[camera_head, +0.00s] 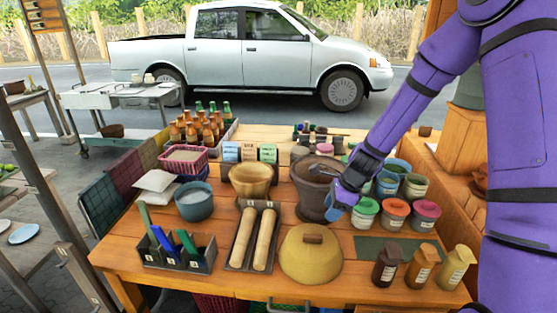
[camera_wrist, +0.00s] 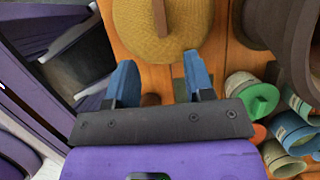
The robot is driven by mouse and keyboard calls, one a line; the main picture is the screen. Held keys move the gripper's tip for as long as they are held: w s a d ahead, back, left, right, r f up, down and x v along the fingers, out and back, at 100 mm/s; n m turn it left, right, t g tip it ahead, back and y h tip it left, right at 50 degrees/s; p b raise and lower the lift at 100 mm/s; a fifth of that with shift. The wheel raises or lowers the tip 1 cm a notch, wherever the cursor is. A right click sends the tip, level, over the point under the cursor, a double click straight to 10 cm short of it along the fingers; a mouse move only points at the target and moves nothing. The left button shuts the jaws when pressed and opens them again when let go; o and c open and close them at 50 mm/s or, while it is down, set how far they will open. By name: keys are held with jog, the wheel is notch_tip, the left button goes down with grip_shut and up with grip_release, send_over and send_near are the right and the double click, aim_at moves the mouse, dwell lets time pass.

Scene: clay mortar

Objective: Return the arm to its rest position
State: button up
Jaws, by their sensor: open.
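My purple arm reaches in from the right in the head view. My gripper (camera_head: 338,203) is at the right side of the large brown clay mortar (camera_head: 309,200), above the table. In the wrist view my gripper (camera_wrist: 162,80) shows two blue fingers apart with nothing between them. The yellow domed lid (camera_wrist: 157,32) with a brown handle lies beyond the fingertips there. The same yellow lid (camera_head: 311,262) sits at the table's front in the head view. Part of the mortar is hidden behind my gripper in the head view.
Jars with green, red and pink lids (camera_head: 395,212) stand close right of my gripper. Several bottles (camera_head: 421,266) stand at the front right. A brown bowl (camera_head: 251,178), a tray with two rolls (camera_head: 253,236) and a blue-grey bowl (camera_head: 194,202) are on the left. Free space lies above the table.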

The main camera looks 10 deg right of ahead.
jog(key=s+r+n+t+h, duration=0.1)
jog(key=s+r+n, duration=0.45)
jog(key=r, duration=0.45)
jog(key=s+r+n+t+h, duration=0.1)
jog(key=s+r+n, duration=0.4)
jog(key=r, duration=0.6)
jog(key=s+d+r+n+t+h, duration=0.1)
jog(key=s+r+n, duration=0.4)
jog(key=s, duration=0.3)
jog(key=s+d+r+n+h, duration=0.1)
jog(key=s+r+n, duration=0.5)
jog(key=s, duration=0.3)
jog(key=shift+s+d+t, duration=0.15)
jog(key=shift+t, duration=0.25)
